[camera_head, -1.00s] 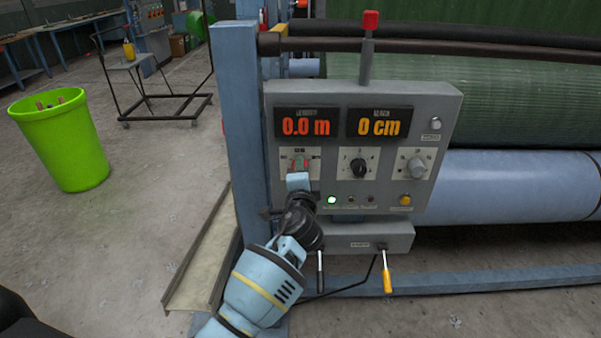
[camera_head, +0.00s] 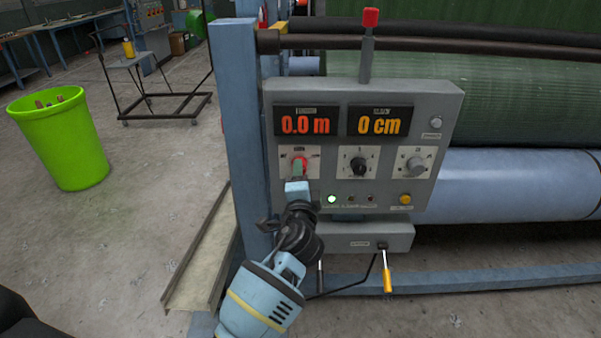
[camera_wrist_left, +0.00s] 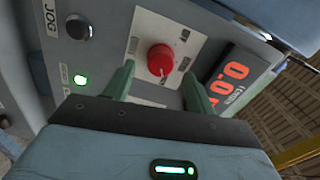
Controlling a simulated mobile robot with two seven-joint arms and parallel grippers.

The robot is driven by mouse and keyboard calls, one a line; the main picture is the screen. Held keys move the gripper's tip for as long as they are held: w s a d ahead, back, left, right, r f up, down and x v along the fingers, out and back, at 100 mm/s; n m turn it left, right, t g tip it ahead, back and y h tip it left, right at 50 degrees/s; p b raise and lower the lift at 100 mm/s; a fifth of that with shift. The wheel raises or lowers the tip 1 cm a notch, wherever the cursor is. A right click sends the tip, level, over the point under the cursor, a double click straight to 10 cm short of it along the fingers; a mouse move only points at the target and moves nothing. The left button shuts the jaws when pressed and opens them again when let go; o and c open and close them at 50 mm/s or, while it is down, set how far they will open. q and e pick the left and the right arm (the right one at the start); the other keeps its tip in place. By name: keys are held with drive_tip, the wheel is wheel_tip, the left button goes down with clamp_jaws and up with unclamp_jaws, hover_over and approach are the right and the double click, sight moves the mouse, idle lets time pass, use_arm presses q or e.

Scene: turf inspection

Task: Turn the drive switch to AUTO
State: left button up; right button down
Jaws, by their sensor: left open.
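The red knob (camera_head: 299,161) sits on the white plate (camera_head: 285,152) at the left of the grey control panel (camera_head: 440,105); I take it as the drive switch. The plate's lettering is too small to read surely. In the left wrist view the round red knob (camera_wrist_left: 160,60) shows on its white plate (camera_wrist_left: 190,38). My left gripper (camera_head: 299,174) is in front of the knob, partly covering it. In the left wrist view the green fingers of my left gripper (camera_wrist_left: 158,76) are apart, one on each side of the knob, with visible gaps. My right gripper is not in view.
A black knob (camera_head: 358,165) and a grey knob (camera_head: 416,165) sit to the right. A lit green lamp (camera_head: 332,199) is close beside my gripper. Below are a lower box (camera_head: 345,238) and a yellow-handled lever (camera_head: 387,280). A blue post (camera_head: 238,120) stands left.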

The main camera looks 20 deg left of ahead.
use_arm(q)
drive_tip(key=shift+v, duration=2.2)
drive_tip(key=s+a+f+n+g+h, duration=0.1)
drive_tip(key=s+f+n+g+h, duration=0.1)
drive_tip(key=s+f, duration=0.6)
drive_tip(key=s+a+f+n+g+h, duration=0.15)
drive_tip(key=s+f, duration=0.25)
drive_tip(key=f, duration=0.8)
drive_tip(key=s+a+f+n+g+h, duration=0.1)
drive_tip(key=s+f, duration=0.4)
drive_tip(key=s, duration=0.7)
drive_tip(key=s+a+f+n+g+h, duration=0.1)
drive_tip(key=s+f+n+g+h, duration=0.1)
drive_tip(key=s+f+n, duration=0.4)
drive_tip(key=s+g, duration=0.1)
drive_tip(key=s, duration=0.4)
drive_tip(key=shift+s+f, duration=0.3)
drive_tip(key=shift+s, duration=0.1)
drive_tip(key=shift+n+g+h, duration=0.25)
